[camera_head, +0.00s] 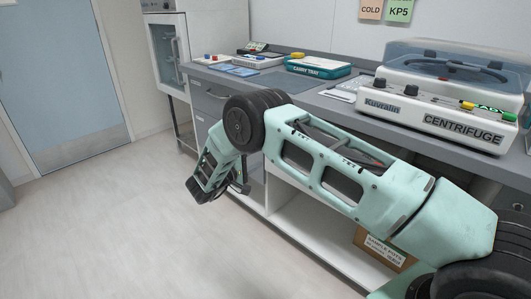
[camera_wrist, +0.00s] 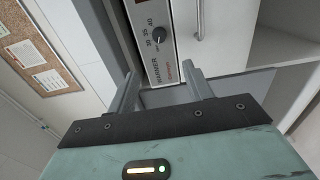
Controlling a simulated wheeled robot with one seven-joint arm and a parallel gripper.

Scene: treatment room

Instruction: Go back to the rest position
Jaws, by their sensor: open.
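My gripper (camera_head: 207,188) hangs at the end of my pale green arm, in front of the counter and over the open floor. It points down and to the left in the head view. In the wrist view my gripper (camera_wrist: 160,90) shows its two grey fingers standing apart. Nothing is held between them. The gripper touches nothing that I can see.
The counter (camera_head: 212,87) carries a centrifuge (camera_head: 437,112), a teal carry tray (camera_head: 318,66) and small items. A glass-door cabinet (camera_head: 172,52) stands behind left. A box of sample pots (camera_head: 384,250) sits below. A dial panel (camera_wrist: 157,42) shows beyond the fingers. The left floor (camera_head: 90,220) is clear.

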